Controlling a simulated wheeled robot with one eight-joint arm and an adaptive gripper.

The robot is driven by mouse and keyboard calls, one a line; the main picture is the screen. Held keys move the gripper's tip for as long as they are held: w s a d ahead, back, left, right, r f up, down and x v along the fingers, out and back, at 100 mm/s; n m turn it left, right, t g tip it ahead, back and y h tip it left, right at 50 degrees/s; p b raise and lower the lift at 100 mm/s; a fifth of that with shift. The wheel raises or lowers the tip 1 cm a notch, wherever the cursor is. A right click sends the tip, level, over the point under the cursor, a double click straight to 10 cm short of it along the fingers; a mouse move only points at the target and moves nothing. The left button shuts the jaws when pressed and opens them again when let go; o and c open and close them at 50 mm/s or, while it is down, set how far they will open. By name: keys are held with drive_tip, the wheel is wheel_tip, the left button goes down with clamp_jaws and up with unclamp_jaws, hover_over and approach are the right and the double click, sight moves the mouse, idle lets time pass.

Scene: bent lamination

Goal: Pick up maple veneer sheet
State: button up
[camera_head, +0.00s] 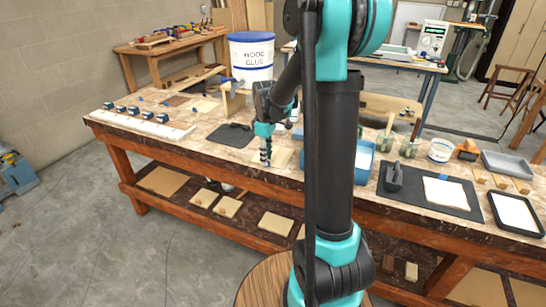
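A thin pale sheet (283,157) lies on the workbench just below and beside my gripper; it looks like the maple veneer sheet, though no label shows. My gripper (265,160) points down over the left part of this sheet. Its fingers are small and dark here, and I cannot tell whether they are open, shut or touching the sheet. My arm covers the bench to the right of the sheet. Another pale sheet (205,106) lies further back on the left.
A glue bucket (251,60) stands behind my gripper. A black mat (232,135) lies left of it. A blue tray (363,160) is partly hidden by my arm. A white sheet (445,192) lies on a dark mat at right. Several blue-topped clamps line a white strip (140,122).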

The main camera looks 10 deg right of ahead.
drive_tip(key=shift+f, duration=0.45)
clamp_jaws()
drive_tip(key=shift+r, duration=0.15)
